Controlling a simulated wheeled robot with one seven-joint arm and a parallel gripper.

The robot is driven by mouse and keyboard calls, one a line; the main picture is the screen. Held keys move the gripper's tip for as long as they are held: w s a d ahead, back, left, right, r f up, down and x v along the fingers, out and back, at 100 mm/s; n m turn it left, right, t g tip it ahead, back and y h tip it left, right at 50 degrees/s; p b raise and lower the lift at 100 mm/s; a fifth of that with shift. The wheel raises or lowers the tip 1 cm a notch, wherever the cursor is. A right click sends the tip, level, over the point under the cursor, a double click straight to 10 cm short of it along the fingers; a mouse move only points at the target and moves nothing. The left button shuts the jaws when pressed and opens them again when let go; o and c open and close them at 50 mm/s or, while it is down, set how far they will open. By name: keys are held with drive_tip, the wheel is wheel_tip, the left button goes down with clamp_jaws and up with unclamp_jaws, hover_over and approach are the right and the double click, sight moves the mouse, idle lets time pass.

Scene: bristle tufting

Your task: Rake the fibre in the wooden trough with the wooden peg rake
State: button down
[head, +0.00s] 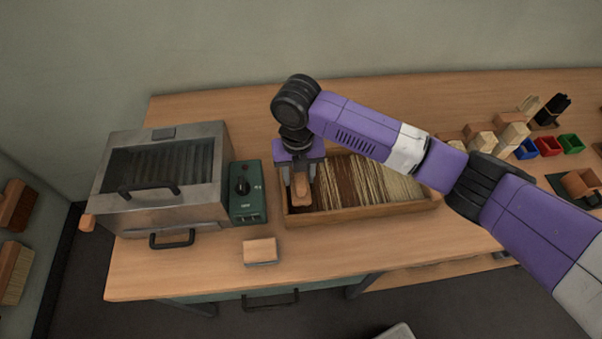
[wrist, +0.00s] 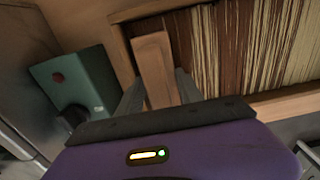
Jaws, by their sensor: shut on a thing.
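The wooden trough (head: 362,209) lies on the bench in the middle of the head view, filled with fibre (head: 365,183) in brown and pale straw bands. In the wrist view the fibre (wrist: 235,45) runs in strands beyond my gripper. My gripper (head: 302,190) points down over the trough's left end and is shut on a wooden piece, seemingly the peg rake (head: 302,193). In the wrist view the rake (wrist: 154,68) stands between the two fingers (wrist: 158,95). Its pegs are hidden, so I cannot tell whether they touch the fibre.
A metal box with black handles (head: 160,205) and a green control box (head: 247,192) stand close left of the trough. A small wooden-topped block (head: 260,251) lies in front. Wooden blocks (head: 514,135) and coloured bins (head: 549,146) stand at right. The front left bench is mostly clear.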

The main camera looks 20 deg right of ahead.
drive_tip(key=shift+a, duration=0.15)
drive_tip(key=s+d, duration=0.2)
drive_tip(key=d, duration=0.6)
drive_tip(key=s+d+b, duration=0.1)
drive_tip(key=s+d, duration=0.2)
drive_tip(key=d, duration=0.6)
drive_tip(key=s+d+b, duration=0.1)
drive_tip(key=s+d, duration=0.2)
drive_tip(key=d, duration=0.6)
drive_tip(key=shift+s+d, duration=0.1)
drive_tip(key=shift+s, duration=0.1)
drive_tip(key=shift+s+d+b, duration=0.2)
drive_tip(key=shift+d+b, duration=0.1)
drive_tip(key=shift+d, duration=0.3)
drive_tip(key=shift+d, duration=0.1)
drive_tip(key=shift+s+d, duration=0.15)
drive_tip(key=shift+d, duration=0.25)
drive_tip(key=w+a+p, duration=0.1)
drive_tip(key=w+a, duration=0.2)
drive_tip(key=a, duration=0.6)
drive_tip(key=w+a+p, duration=0.1)
drive_tip(key=w+a, duration=0.2)
drive_tip(key=a, duration=0.6)
drive_tip(key=w+a+p, duration=0.1)
drive_tip(key=w+a, duration=0.2)
drive_tip(key=a, duration=0.6)
drive_tip(key=shift+a, duration=0.4)
drive_tip(key=shift+a, duration=0.1)
drive_tip(key=shift+w+a, duration=0.15)
drive_tip(key=shift+a, duration=0.15)
